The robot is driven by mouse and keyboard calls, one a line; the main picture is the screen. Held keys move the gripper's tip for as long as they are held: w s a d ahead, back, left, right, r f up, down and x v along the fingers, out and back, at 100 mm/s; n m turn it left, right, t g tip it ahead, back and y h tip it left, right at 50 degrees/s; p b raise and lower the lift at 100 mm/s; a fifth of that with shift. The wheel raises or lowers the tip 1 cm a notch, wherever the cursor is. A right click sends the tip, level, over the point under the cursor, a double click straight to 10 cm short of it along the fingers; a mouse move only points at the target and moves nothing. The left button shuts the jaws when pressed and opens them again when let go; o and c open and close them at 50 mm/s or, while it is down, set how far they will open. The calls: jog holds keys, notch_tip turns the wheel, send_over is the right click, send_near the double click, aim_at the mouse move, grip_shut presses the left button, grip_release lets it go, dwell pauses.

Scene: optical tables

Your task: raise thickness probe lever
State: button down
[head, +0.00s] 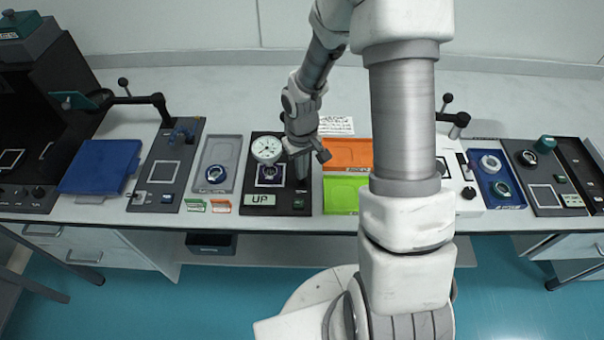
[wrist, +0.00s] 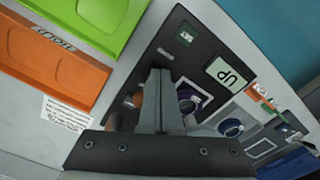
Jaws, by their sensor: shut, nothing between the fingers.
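The thickness probe has a dark base plate (head: 261,183) with a round white dial (head: 266,149) above a square stage. My gripper (head: 302,170) is over the right side of the probe, pointing down. In the wrist view my gripper's fingers (wrist: 158,74) are together and empty, in front of the probe. They hide part of it. A small orange-brown part shows just left of the fingers; I cannot tell whether it is the lever.
An orange tray (head: 347,153) and a green tray (head: 341,194) lie right of the probe. A grey tray (head: 219,160) lies to its left, with small green and orange tags in front. A black-armed device (head: 170,165) stands further left.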

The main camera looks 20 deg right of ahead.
notch_tip(320, 180, up, 6)
jog(key=s+p, duration=0.1)
jog(key=p, duration=0.3)
jog(key=shift+a, duration=0.15)
dwell(0.4)
jog(key=s+r+m+t+h, duration=0.1)
jog(key=s+r, duration=0.1)
jog(key=r, duration=0.7)
jog(key=s+r+t, duration=0.2)
jog(key=s+r, duration=0.1)
jog(key=r, duration=0.7)
jog(key=s+r+m+t+y, duration=0.1)
jog(key=s+r+t, duration=0.1)
jog(key=s+r, duration=0.7)
jog(key=shift+s+a+r+t, duration=0.3)
jog(key=shift+s+a+r, duration=0.1)
jog(key=shift+s, duration=0.8)
